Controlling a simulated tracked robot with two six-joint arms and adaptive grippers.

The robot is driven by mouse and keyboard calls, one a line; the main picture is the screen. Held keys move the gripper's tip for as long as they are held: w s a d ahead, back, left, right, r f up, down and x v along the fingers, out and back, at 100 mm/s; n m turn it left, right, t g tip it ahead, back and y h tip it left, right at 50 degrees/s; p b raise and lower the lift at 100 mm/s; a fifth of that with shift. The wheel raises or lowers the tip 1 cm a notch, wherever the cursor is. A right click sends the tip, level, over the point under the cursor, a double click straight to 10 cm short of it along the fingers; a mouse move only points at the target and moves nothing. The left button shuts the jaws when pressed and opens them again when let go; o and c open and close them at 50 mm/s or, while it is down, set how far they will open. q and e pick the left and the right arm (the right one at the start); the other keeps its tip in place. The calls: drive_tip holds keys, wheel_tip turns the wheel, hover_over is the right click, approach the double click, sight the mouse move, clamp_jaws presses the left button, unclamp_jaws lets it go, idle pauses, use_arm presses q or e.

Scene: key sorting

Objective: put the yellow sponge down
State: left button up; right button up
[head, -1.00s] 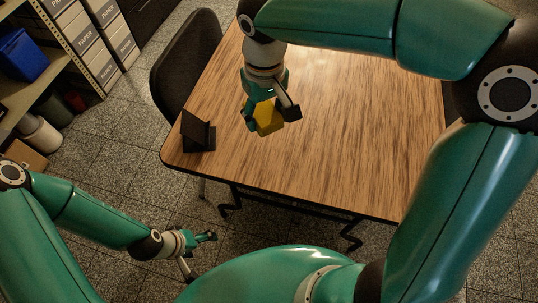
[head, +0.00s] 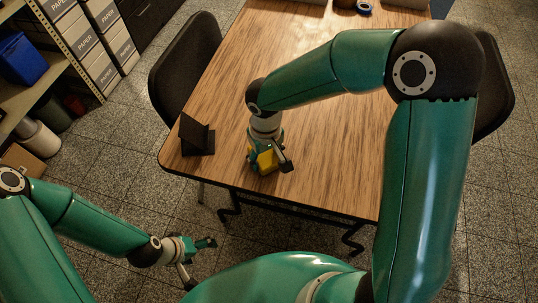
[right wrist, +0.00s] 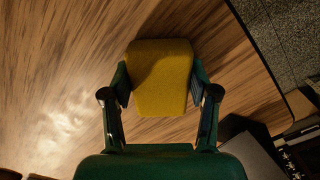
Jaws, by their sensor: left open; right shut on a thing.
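The yellow sponge (head: 266,160) is between the fingers of my right gripper (head: 268,166), at the near left part of the wooden table (head: 330,150). In the right wrist view the sponge (right wrist: 160,75) sits between both fingertips of my right gripper (right wrist: 160,92), which is shut on it. The sponge is low over the table or touching it; I cannot tell which. My left gripper (head: 198,257) is open and empty, away from the table at the lower left, over the floor.
A black stand (head: 196,136) is on the table's left corner, left of the sponge. Black chairs stand at the left (head: 187,65) and right (head: 493,88). A dark roll (head: 345,5) and other items lie at the far edge. The table's middle looks clear.

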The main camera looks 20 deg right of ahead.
sight(266, 156)
drive_tip(key=shift+f, duration=0.2)
drive_tip(key=o, duration=1)
drive_tip(key=shift+r, duration=0.1)
drive_tip(key=shift+r, duration=0.2)
wheel_tip(266, 156, up, 12)
drive_tip(key=shift+f+p, duration=0.1)
drive_tip(key=shift+p, duration=0.45)
